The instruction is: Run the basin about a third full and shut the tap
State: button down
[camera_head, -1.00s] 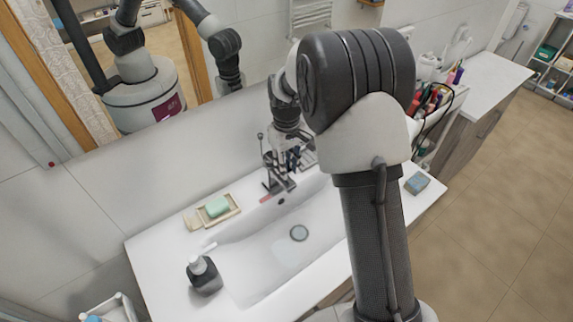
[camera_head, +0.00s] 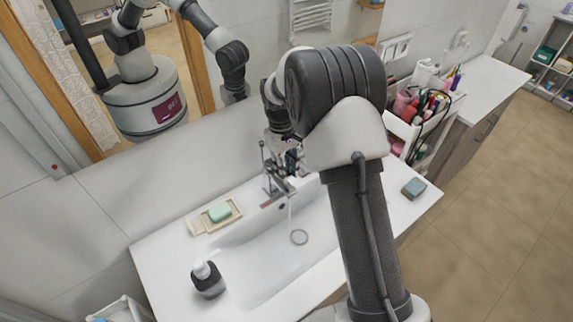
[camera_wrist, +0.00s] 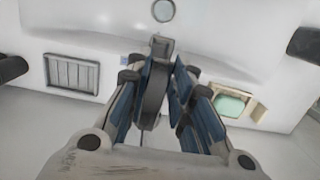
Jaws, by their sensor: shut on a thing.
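The white basin (camera_head: 262,272) is set in the counter, with a round grey drain (camera_head: 299,237) at its bottom. The drain also shows at the top of the wrist view (camera_wrist: 163,10). The dark metal tap (camera_head: 275,184) stands at the basin's back edge. A thin stream of water (camera_head: 290,210) falls from its spout. Any water in the basin looks very shallow; its level is hard to tell. My gripper (camera_head: 291,158) is over the tap. In the wrist view my gripper (camera_wrist: 167,80) is shut on the tap's lever (camera_wrist: 154,95), between the blue-sided fingers.
A green soap in a dish (camera_head: 220,213) lies left of the tap. A cart with cosmetics (camera_head: 428,108) stands behind. A slatted tray (camera_wrist: 72,73) shows in the wrist view.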

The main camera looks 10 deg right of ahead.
jog(key=shift+w+a+r+g+p, duration=0.15)
jog(key=shift+w+r+g+p, duration=0.15)
jog(key=shift+r+g+p, duration=0.6)
jog(key=shift+f, duration=0.35)
jog(key=c, duration=1.4)
grip_release()
jog(key=v, duration=1.2)
jog(key=shift+s+a, duration=0.2)
jog(key=shift+a, duration=0.05)
